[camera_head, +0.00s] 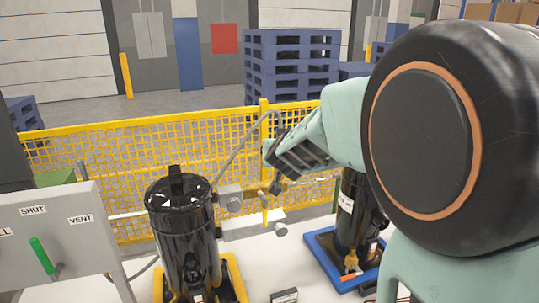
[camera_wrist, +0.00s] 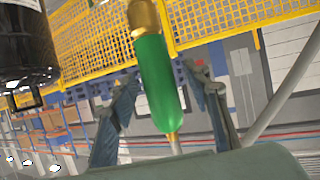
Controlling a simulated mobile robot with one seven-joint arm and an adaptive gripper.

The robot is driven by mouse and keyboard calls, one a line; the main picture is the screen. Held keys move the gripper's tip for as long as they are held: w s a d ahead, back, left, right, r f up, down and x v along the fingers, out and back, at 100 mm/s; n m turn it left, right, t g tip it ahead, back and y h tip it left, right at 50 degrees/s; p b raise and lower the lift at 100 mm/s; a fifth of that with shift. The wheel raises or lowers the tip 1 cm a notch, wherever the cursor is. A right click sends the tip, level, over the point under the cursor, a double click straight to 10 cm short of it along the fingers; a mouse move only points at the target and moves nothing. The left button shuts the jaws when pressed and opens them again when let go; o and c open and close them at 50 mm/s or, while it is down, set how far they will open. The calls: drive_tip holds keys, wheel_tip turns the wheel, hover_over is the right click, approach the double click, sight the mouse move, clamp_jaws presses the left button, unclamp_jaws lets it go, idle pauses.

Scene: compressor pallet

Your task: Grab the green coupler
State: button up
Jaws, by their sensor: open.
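The green coupler (camera_wrist: 160,80) has a green sleeve and a brass end (camera_wrist: 142,18) at the top of the wrist view. My gripper (camera_wrist: 164,76) is open, with one finger on each side of the coupler. A gap shows between the coupler and each finger, and its lower end runs down towards my palm. In the head view my gripper (camera_head: 277,168) is above and right of the left black compressor. I cannot make out the coupler there.
The left black compressor (camera_head: 180,235) stands on a yellow base. Another black compressor (camera_head: 352,215) stands on a blue base (camera_head: 322,245). A grey hose (camera_head: 240,145) arches beside my gripper. A grey panel with a green lever (camera_head: 42,256) is at left; yellow mesh fencing (camera_head: 90,160) runs behind.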

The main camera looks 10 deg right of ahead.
drive_tip(key=shift+s, duration=0.1)
drive_tip(key=shift+c, duration=0.2)
clamp_jaws()
drive_tip(key=shift+r, duration=0.1)
